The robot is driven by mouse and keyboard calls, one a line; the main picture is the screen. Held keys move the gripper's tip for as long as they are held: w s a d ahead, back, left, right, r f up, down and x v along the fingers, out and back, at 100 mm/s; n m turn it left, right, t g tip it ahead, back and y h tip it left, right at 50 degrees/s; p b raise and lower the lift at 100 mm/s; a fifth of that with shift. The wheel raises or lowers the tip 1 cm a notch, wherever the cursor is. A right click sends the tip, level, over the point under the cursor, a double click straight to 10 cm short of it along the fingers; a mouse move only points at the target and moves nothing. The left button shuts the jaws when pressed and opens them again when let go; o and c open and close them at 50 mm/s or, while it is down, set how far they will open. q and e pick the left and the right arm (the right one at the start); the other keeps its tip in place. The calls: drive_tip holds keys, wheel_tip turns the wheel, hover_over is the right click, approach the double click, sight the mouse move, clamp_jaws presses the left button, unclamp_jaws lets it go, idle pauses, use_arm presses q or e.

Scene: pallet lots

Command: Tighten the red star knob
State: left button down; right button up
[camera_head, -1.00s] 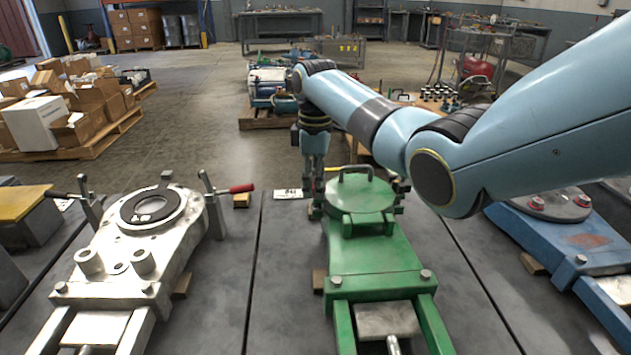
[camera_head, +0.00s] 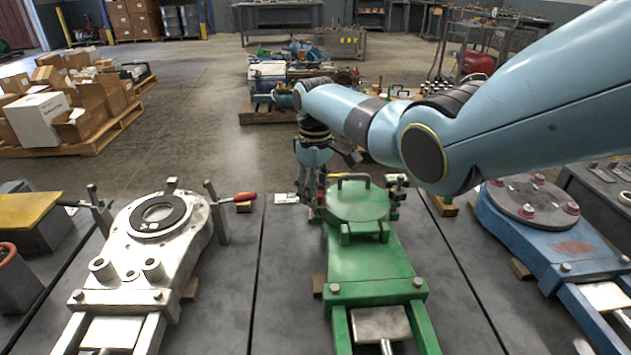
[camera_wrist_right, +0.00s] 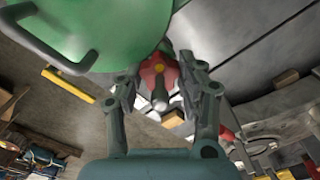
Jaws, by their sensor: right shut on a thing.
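The red star knob (camera_wrist_right: 157,70) shows in the right wrist view beside the rim of the round green lid (camera_wrist_right: 75,30). My right gripper (camera_wrist_right: 163,78) is shut on the knob, with one finger on each side of it. In the head view my right gripper (camera_head: 315,203) reaches down at the left edge of the green fixture (camera_head: 370,260), beside its lid. The lid lies flat and has a dark handle on top. The knob is mostly hidden there by the fingers. My left gripper is not in view.
A blue fixture (camera_head: 560,250) with a grey disc and red knobs stands to the right. Boxes on a pallet (camera_head: 75,148) lie behind at left. The floor between is clear.

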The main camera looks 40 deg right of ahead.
drive_tip(key=m+p, duration=0.2)
drive_tip(key=m, duration=0.2)
drive_tip(key=shift+r+m, duration=0.1)
drive_tip(key=shift+m, duration=0.2)
drive_tip(key=m, duration=0.4)
drive_tip(key=shift+p, duration=0.4)
drive_tip(key=shift+m, duration=0.4)
drive_tip(key=o, duration=1.2)
drive_tip(key=shift+c, duration=0.2)
wheel_tip(320, 180, up, 12)
drive_tip(key=shift+f, duration=0.1)
